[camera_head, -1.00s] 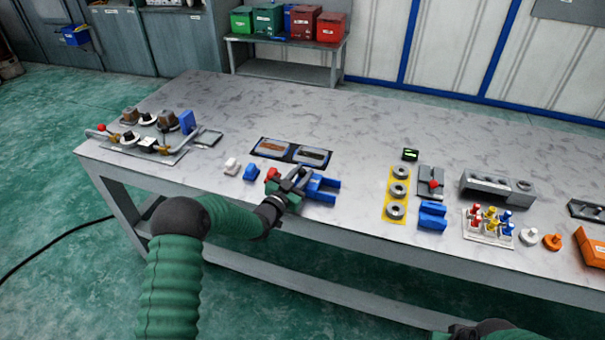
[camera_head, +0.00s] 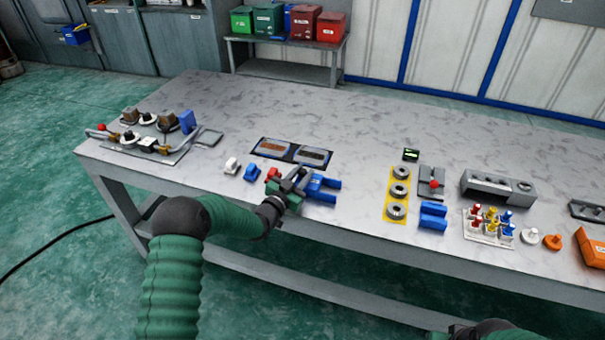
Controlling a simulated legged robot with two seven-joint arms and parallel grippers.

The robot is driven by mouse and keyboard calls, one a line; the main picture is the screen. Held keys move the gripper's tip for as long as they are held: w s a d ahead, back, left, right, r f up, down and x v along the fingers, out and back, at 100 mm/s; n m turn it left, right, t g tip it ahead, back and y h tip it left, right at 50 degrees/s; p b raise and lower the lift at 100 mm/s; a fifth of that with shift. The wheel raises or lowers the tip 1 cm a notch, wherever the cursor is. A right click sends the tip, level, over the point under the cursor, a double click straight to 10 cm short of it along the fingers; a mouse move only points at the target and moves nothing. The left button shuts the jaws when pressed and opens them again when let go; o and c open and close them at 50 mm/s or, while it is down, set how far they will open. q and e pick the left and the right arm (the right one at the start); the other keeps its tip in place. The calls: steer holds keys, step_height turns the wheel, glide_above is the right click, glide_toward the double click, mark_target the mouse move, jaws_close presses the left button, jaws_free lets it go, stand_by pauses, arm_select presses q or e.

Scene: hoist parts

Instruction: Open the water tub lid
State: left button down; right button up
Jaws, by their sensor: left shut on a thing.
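Two shallow rectangular tubs sit side by side in a black frame on the table, the left one (camera_head: 272,148) with a brown middle and the right one (camera_head: 312,156) darker. I cannot tell which is the water tub or make out its lid. My left gripper (camera_head: 291,184) is low over the table's front part, just in front of the tubs. It is shut on a small part that its fingers mostly hide. A red piece (camera_head: 272,174) is at its left and a blue two-pronged holder (camera_head: 322,188) at its right.
A white block (camera_head: 232,166) and a blue block (camera_head: 251,172) stand left of the gripper. A yellow strip (camera_head: 389,208) with grey rings and another blue holder (camera_head: 432,216) lie to the right. The table (camera_head: 350,120) is clear behind the tubs.

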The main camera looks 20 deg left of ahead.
arm_select(q)
steer(key=d+b, duration=0.1)
steer(key=d, duration=0.6)
steer(key=shift+r, duration=0.2)
steer(key=c, duration=1.3)
jaws_free()
steer(key=shift+c, duration=0.2)
steer(key=shift+o, duration=1)
steer(key=shift+f, duration=0.15)
steer(key=v, duration=1.7)
steer(key=shift+p, duration=0.3)
steer(key=shift+w, duration=0.1)
steer(key=s+r+n+g+y+p, duration=0.1)
steer(key=s+r+g+p, duration=0.1)
steer(key=s+g, duration=0.3)
steer(key=s+r+n+g+y+p, duration=0.1)
steer(key=s+g+p, duration=0.3)
steer(key=s, duration=0.7)
steer(key=s+r+n+g+y+p, duration=0.2)
steer(key=s+r+g+p, duration=0.1)
steer(key=s+g, duration=0.3)
steer(key=s+p, duration=0.1)
steer(key=s, duration=0.1)
steer(key=shift+s+a+r+n, duration=0.35)
steer(key=shift+s+a+n, duration=0.05)
